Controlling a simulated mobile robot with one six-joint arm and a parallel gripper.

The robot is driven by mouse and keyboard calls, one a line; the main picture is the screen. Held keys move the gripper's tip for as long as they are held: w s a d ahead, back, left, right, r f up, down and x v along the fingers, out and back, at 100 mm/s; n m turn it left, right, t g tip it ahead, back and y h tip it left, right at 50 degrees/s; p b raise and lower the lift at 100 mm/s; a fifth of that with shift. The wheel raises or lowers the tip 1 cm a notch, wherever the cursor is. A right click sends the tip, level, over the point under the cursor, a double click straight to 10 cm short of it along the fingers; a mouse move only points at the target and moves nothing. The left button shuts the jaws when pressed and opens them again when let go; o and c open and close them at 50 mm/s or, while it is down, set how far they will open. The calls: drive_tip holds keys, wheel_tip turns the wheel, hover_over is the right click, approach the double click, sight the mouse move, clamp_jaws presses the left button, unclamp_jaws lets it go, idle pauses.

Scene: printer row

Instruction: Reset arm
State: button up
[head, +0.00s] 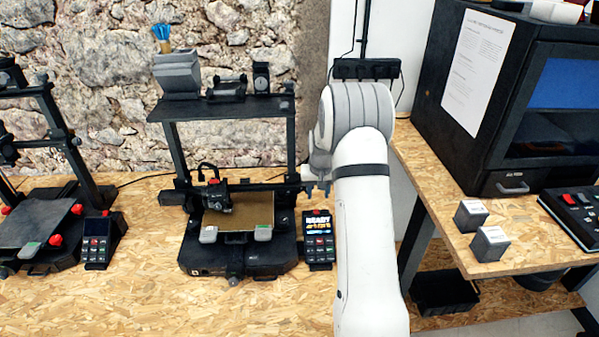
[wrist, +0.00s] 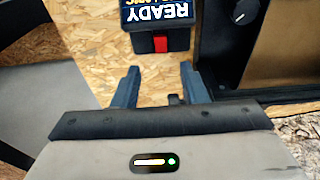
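My arm rises in the middle of the head view, in front of the wall and to the right of the middle printer (head: 240,262). My gripper (head: 318,190) shows only in part there, close to the printer's right side. In the wrist view my gripper (wrist: 158,85) has its two dark fingers well apart, with bare wood board between them and nothing held. The printer's control screen (head: 318,240) reads READY. It also shows upside down in the wrist view (wrist: 158,14), just beyond the fingertips, with a red part on its edge.
Another printer (head: 35,228) with its own control unit (head: 97,240) stands at the left.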

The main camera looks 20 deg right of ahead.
drive_tip(key=s+a+r+n, duration=0.1)
drive_tip(key=s+a+r, duration=0.45)
drive_tip(key=r, duration=0.25)
drive_tip(key=s+a+r, duration=0.5)
drive_tip(key=s+r, duration=0.2)
drive_tip(key=r, duration=0.1)
drive_tip(key=s+a+r, duration=0.1)
drive_tip(key=s+a, duration=0.1)
drive_tip(key=s, duration=0.5)
drive_tip(key=s+a+r+n+t, duration=0.1)
drive_tip(key=s+a+r, duration=0.1)
drive_tip(key=s, duration=0.6)
drive_tip(key=s+a+r+n, duration=0.1)
drive_tip(key=s+a, duration=0.2)
drive_tip(key=s, duration=0.4)
drive_tip(key=shift+s+r+t, duration=0.3)
drive_tip(key=shift+s, duration=0.05)
